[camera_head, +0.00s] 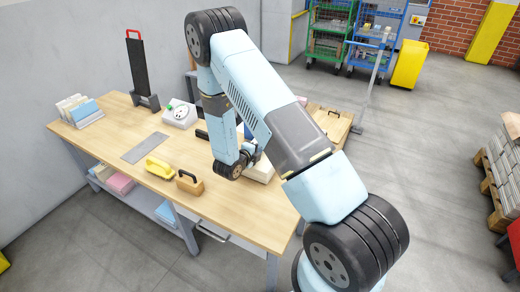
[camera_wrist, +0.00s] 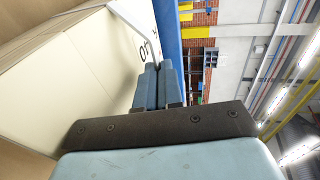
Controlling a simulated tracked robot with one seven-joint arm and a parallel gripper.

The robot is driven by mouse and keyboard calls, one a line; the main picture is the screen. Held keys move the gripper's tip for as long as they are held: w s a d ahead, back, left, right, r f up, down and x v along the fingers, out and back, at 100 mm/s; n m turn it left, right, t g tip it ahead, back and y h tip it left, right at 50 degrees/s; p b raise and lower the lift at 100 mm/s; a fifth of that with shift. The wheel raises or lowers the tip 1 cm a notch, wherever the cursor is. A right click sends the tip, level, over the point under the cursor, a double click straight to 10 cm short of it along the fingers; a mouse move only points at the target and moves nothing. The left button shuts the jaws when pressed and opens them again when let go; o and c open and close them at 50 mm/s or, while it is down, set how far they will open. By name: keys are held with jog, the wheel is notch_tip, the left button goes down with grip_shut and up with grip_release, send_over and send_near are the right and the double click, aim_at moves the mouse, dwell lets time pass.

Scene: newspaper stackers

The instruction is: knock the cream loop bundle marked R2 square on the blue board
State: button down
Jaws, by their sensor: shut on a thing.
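A cream bundle (camera_wrist: 75,85) fills the left of the wrist view, very close to my fingers. Dark characters show on its pale face near the fingertips, too cut off to read as R2. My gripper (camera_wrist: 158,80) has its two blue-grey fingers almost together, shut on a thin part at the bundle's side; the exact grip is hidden. A blue strip (camera_wrist: 168,28), perhaps the blue board's edge, runs beyond the fingertips. In the head view a cream block (camera_head: 263,171) lies on the table beside my wrist, which hides my fingers and most of the board.
The wooden table (camera_head: 225,210) also holds a yellow-handled tool (camera_head: 158,167), a wooden block with a dark handle (camera_head: 189,182), a grey plate (camera_head: 145,148), a white dial device (camera_head: 180,113) and a tall black stand (camera_head: 140,72).

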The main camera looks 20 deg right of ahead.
jog(key=shift+w+d+r, duration=0.1)
jog(key=shift+w+d, duration=0.6)
dwell(1.6)
jog(key=shift+s+a, duration=1.3)
jog(key=shift+r, duration=0.1)
jog(key=shift+r, duration=2.9)
jog(key=shift+d, duration=0.1)
